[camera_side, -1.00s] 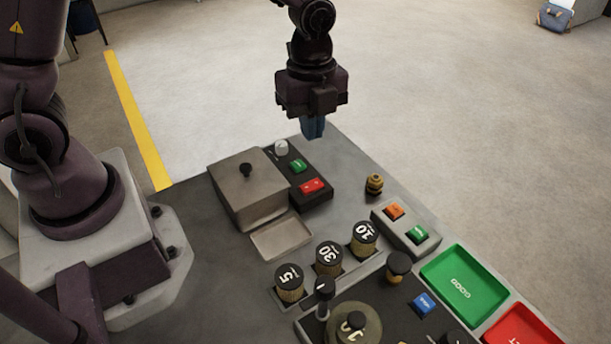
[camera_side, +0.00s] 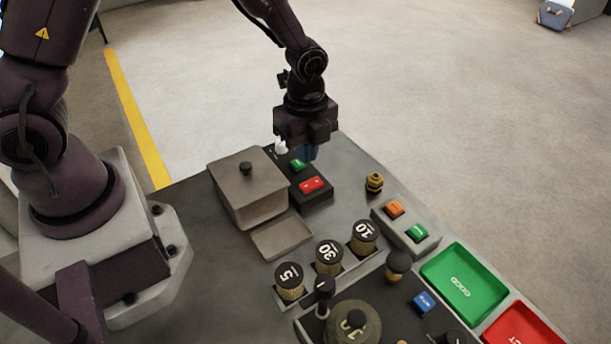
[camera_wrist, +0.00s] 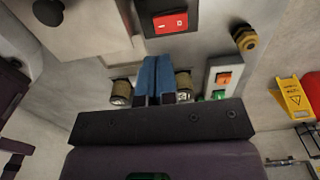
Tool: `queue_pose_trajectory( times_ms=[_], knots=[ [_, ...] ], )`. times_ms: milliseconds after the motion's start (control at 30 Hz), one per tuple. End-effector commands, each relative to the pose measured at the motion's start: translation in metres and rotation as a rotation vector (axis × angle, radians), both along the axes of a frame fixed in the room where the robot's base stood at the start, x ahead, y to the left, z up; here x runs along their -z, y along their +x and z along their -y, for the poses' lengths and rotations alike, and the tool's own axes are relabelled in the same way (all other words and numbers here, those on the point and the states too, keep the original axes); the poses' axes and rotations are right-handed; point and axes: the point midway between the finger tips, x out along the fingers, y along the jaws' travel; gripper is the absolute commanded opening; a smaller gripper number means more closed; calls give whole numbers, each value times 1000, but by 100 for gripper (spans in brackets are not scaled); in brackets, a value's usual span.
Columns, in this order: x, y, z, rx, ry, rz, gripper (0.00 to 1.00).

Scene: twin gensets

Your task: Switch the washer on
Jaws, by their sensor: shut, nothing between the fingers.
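The washer looks to be the grey lidded box (camera_side: 250,195) with a round black lid knob (camera_side: 246,168). Beside it is a dark control panel with a white knob (camera_side: 280,147), a green button (camera_side: 297,165) and a red button (camera_side: 312,184). My gripper (camera_side: 308,154) has its blue fingers shut and empty. It is low over the far end of the panel, close to the green button; I cannot tell whether it touches. In the wrist view the fingertips (camera_wrist: 157,60) lie just below the red button (camera_wrist: 170,23); the green button is not seen there.
A brass fitting (camera_side: 374,183) and a grey switch box with an orange button (camera_side: 394,208) stand to the right. Several numbered weights, such as one marked 30 (camera_side: 329,256), are nearer. A green tray (camera_side: 447,281) is at right. The bench's far edge is just behind the panel.

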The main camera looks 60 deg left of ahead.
Motion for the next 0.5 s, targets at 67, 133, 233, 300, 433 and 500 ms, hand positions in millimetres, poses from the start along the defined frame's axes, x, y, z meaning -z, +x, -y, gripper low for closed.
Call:
queue_pose_trajectory(
  times_ms=[67, 133, 233, 300, 433, 500],
  knots=[
    [19, -1, 0, 1, 1, -6, 0],
    [32, -1, 0, 0, 1, -5, 0],
    [49, -1, 0, 1, 1, -3, 0],
    [58, -1, 0, 0, 1, -2, 0],
    [68, -1, 0, 0, 0, -1, 0],
    [70, 0, 0, 1, 0, 1, 0]
  ],
)
